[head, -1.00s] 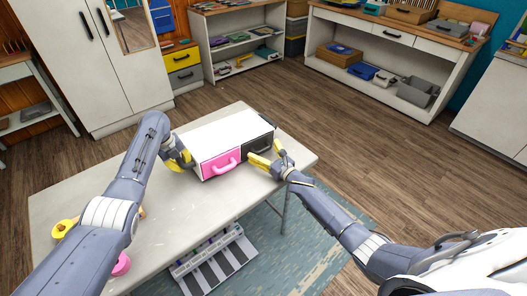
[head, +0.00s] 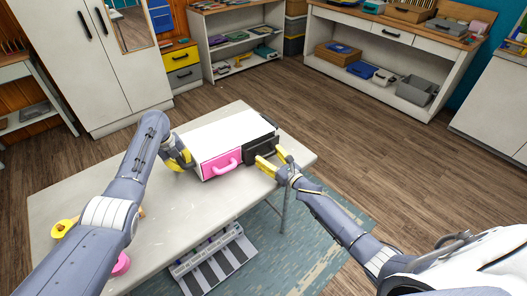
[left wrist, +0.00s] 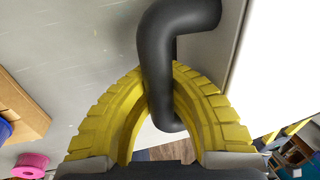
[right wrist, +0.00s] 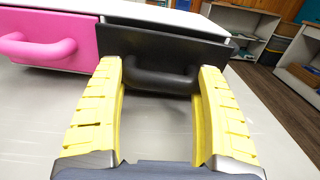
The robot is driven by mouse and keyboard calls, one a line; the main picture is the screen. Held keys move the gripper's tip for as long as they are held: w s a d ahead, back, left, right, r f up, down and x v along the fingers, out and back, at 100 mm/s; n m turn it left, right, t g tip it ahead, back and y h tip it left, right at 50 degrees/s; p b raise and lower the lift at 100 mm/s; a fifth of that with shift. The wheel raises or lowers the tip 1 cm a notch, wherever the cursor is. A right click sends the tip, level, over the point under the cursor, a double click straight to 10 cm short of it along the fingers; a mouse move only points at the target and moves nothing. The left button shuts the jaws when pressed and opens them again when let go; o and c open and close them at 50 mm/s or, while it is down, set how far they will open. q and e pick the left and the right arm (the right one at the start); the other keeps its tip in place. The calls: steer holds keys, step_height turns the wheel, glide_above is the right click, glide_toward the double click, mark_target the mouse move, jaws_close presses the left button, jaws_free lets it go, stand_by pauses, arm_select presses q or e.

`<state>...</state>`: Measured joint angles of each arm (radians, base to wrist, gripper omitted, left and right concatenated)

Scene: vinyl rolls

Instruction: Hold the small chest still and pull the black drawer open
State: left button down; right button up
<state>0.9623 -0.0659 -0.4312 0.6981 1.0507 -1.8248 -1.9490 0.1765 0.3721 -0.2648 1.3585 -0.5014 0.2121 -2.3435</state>
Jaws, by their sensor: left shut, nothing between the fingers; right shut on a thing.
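The small white chest (head: 215,129) stands on the table with a pink drawer (head: 208,170) and a black drawer (head: 250,157) side by side. The black drawer stands out a little from the chest, and the right wrist view shows a dark gap behind its front (right wrist: 165,42). My right gripper (head: 271,161) is shut on the black drawer's handle (right wrist: 160,80), its fingers at either end. My left gripper (head: 182,160) is at the chest's left side. Its yellow fingers are shut, tips together, around a black side handle (left wrist: 160,50), with nothing pinched between them.
The grey table (head: 110,190) has a yellow item (head: 64,228) and a pink spool (head: 121,264) at its left front, near my left arm. The table in front of the drawers is clear. A keyboard-like striped item (head: 215,262) lies below the table edge.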

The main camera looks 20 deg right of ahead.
arm_select(q)
steer(key=shift+w+a+r, duration=0.1)
steer(key=shift+w+a, duration=0.05)
steer(key=shift+a, duration=0.15)
arm_select(e)
steer(key=v, duration=0.7)
steer(key=shift+w+d, duration=0.15)
steer(key=shift+d, duration=0.15)
steer(key=shift+c, duration=0.2)
steer(key=o, duration=1.2)
arm_select(q)
steer(key=shift+d, duration=0.15)
arm_select(e)
steer(key=o, duration=0.5)
steer(key=shift+a, duration=0.15)
steer(key=v, duration=1.2)
